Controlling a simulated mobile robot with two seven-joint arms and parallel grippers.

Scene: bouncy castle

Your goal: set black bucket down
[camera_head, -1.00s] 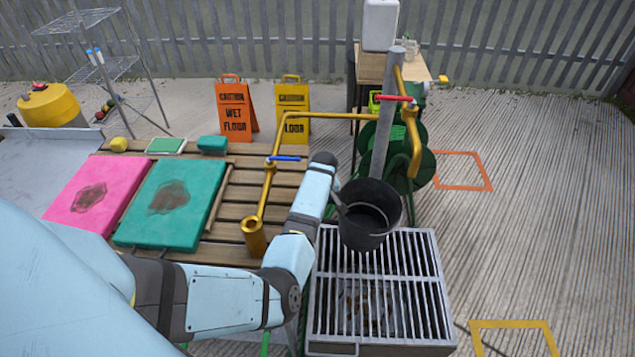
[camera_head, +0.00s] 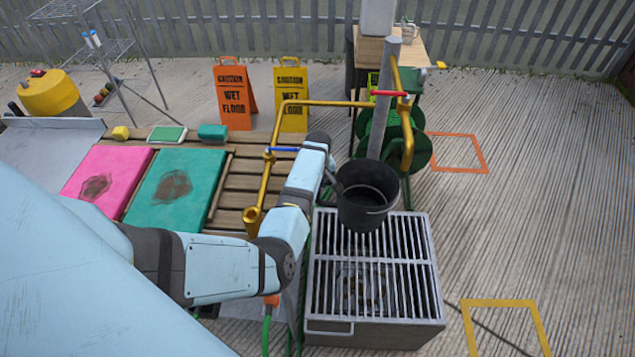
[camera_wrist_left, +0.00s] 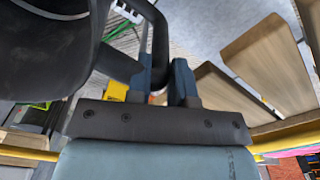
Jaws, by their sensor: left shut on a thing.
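The black bucket (camera_head: 367,197) hangs upright in the head view, over the far part of the grey metal grate (camera_head: 318,290). A gap between its base and the bars cannot be judged clearly. My left arm reaches in from the left, and its gripper is mostly hidden behind the arm and bucket there. In the left wrist view my left gripper (camera_wrist_left: 168,85) is shut on the black bucket's handle or rim part, with the bucket's dark wall (camera_wrist_left: 45,50) filling the upper left. My right gripper is not in view.
A yellow pipe (camera_head: 266,190) and a grey post (camera_head: 383,110) stand close behind and left of the bucket. A green hose reel (camera_head: 420,152) is behind it. Yellow (camera_head: 505,303) and orange (camera_head: 482,152) floor outlines lie on open ground at right. A slatted table (camera_head: 228,212) holds pink and teal pads.

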